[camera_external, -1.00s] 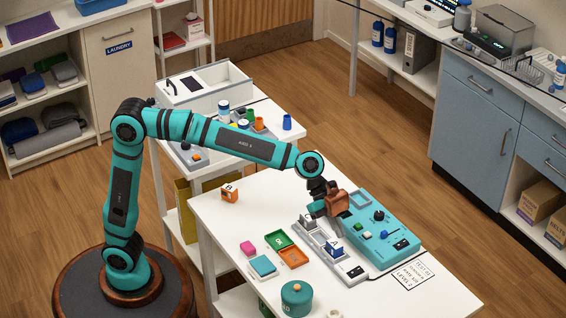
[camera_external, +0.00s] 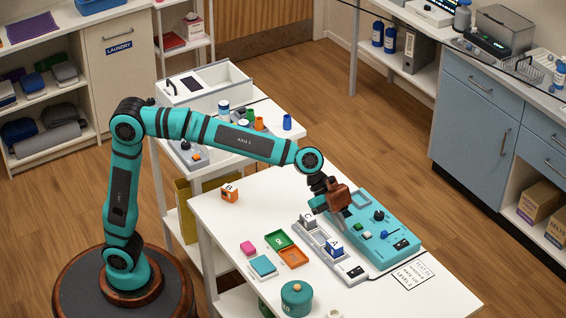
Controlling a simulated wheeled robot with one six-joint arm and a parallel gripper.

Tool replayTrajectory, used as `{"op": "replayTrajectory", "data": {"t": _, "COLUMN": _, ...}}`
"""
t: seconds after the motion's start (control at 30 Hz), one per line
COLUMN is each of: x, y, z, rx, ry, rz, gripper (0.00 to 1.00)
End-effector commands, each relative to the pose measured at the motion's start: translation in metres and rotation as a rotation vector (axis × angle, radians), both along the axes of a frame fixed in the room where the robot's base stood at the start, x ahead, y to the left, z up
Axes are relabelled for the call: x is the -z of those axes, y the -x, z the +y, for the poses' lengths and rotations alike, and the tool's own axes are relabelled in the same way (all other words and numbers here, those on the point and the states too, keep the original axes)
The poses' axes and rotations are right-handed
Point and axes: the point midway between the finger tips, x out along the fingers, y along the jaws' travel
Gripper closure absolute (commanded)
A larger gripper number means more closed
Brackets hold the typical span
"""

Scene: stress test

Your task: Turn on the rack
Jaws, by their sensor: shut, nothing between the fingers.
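The grey rack (camera_external: 322,257) lies on the white table and holds a grey block marked C (camera_external: 308,221) and a blue-and-white block marked A (camera_external: 334,249). A small black-and-white switch (camera_external: 355,271) sits at the rack's near end; its position is too small to tell. A teal control box (camera_external: 378,242) stands right beside the rack, with a black knob, a green button, a blue lever and a black-and-white switch. My gripper (camera_external: 345,216) is shut and empty, pointing down over the far-left part of the box, close to the rack. Whether its tips touch the box cannot be told.
A green tray (camera_external: 278,240), an orange tray (camera_external: 293,257), a pink block (camera_external: 248,247), a teal block (camera_external: 262,266) and a lidded teal pot (camera_external: 297,299) lie left of the rack. An orange-and-white block (camera_external: 230,194) stands farther back. A printed card (camera_external: 412,274) lies at right.

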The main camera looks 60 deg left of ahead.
Motion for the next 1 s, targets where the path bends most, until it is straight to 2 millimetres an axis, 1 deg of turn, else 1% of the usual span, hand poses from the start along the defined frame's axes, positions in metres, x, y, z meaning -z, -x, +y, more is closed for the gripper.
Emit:
{"op": "replayTrajectory", "data": {"t": 0.17, "x": 0.014, "y": -0.002, "z": -0.013, "rx": 0.001, "ry": -0.002, "rz": 0.001, "gripper": 1.0}}
{"op": "replayTrajectory", "data": {"t": 0.63, "x": 0.071, "y": -0.009, "z": -0.071, "rx": 0.001, "ry": -0.002, "rz": 0.001, "gripper": 1.0}}
{"op": "replayTrajectory", "data": {"t": 0.8, "x": 0.093, "y": -0.013, "z": -0.069, "rx": 0.0, "ry": -0.002, "rz": 0.001, "gripper": 1.0}}
{"op": "replayTrajectory", "data": {"t": 1.0, "x": 0.107, "y": -0.015, "z": -0.069, "rx": -0.001, "ry": -0.001, "rz": 0.001, "gripper": 1.0}}
